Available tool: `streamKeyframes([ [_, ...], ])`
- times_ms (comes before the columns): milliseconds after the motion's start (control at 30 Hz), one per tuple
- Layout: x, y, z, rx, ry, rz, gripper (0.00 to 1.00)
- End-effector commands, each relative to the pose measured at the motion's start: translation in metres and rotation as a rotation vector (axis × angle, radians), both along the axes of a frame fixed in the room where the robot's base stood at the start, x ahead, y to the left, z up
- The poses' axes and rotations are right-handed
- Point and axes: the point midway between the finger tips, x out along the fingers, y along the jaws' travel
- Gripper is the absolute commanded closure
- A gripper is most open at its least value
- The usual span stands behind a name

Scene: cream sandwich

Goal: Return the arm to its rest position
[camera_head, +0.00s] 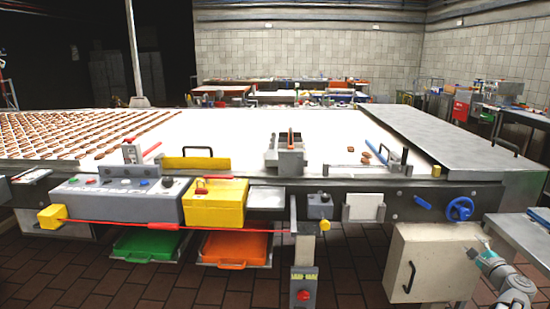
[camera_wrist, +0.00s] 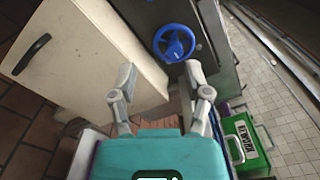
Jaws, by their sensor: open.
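My gripper (camera_wrist: 160,75) is open in the wrist view, its two grey fingers spread apart with nothing between them. Its teal body fills the bottom of that view. Part of my arm (camera_head: 511,284) shows at the lower right of the head view, beside the cream cabinet. The blue handwheel (camera_wrist: 174,43) appears beyond the fingertips in the wrist view. The cream cabinet (camera_wrist: 85,50) with its black handle is at the left there. I cannot tell the exact gap between the fingers and the cabinet.
The head view shows the handwheel (camera_head: 459,209) above the cabinet (camera_head: 432,262), on the front of the long white conveyor (camera_head: 235,130). A grey side table (camera_head: 520,238) stands at the right edge. A green box (camera_wrist: 246,143) lies at the right of the wrist view.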

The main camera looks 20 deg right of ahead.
Motion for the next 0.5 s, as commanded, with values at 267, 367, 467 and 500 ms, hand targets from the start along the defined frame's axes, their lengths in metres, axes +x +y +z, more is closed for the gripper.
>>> streamKeyframes([
  [267, 0.008, 0.008, -0.002, -0.013, 0.017, 0.022, 0.37],
  [367, 0.014, 0.015, -0.005, -0.024, 0.034, 0.04, 0.37],
  [467, 0.022, 0.025, -0.007, -0.038, 0.052, 0.064, 0.37],
  [500, 0.025, 0.028, -0.008, -0.044, 0.06, 0.073, 0.37],
])
